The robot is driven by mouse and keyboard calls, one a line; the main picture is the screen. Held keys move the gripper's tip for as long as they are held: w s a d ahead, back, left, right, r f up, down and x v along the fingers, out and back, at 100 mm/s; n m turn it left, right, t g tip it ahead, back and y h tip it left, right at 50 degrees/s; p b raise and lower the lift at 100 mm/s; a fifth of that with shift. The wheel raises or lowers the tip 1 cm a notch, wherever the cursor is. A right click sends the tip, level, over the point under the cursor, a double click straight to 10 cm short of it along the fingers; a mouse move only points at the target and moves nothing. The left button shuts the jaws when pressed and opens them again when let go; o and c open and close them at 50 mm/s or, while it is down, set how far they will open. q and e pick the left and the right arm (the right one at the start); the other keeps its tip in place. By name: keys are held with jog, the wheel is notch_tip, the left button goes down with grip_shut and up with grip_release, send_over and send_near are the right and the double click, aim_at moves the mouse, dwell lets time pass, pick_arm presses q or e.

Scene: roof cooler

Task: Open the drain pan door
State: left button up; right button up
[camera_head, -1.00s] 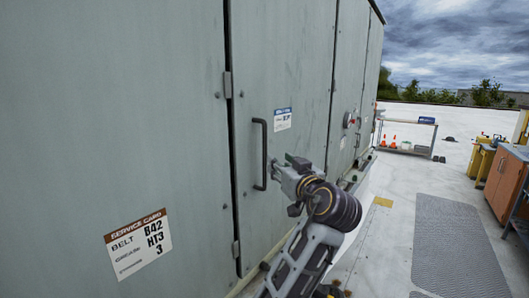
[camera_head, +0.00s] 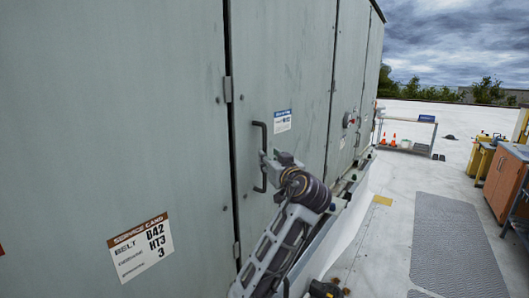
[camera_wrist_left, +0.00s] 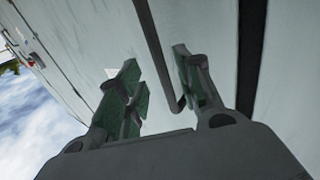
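The grey door panel (camera_head: 290,60) carries a black vertical bar handle (camera_head: 263,132) near its left edge, below a blue-and-white label (camera_head: 283,121). The door looks shut. My left gripper (camera_head: 265,165) is at the handle and hides part of its middle. In the left wrist view, the gripper (camera_wrist_left: 160,80) is open. The handle bar (camera_wrist_left: 155,50) passes between its two green-padded fingers, closer to the right finger. I cannot tell whether either finger touches the bar. My right gripper is not in view.
A service card (camera_head: 140,248) is on the neighbouring panel at left. A hinge (camera_head: 228,88) sits on the seam. Farther right are a shelf cart (camera_head: 408,134), an orange cabinet (camera_head: 506,178) and a grey floor mat (camera_head: 455,245). The white roof floor between is mostly clear.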

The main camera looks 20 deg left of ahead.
pick_arm(q)
jog(key=shift+p+x, duration=0.65)
jog(key=shift+x, duration=2.2)
jog(key=shift+c, duration=0.4)
grip_shut()
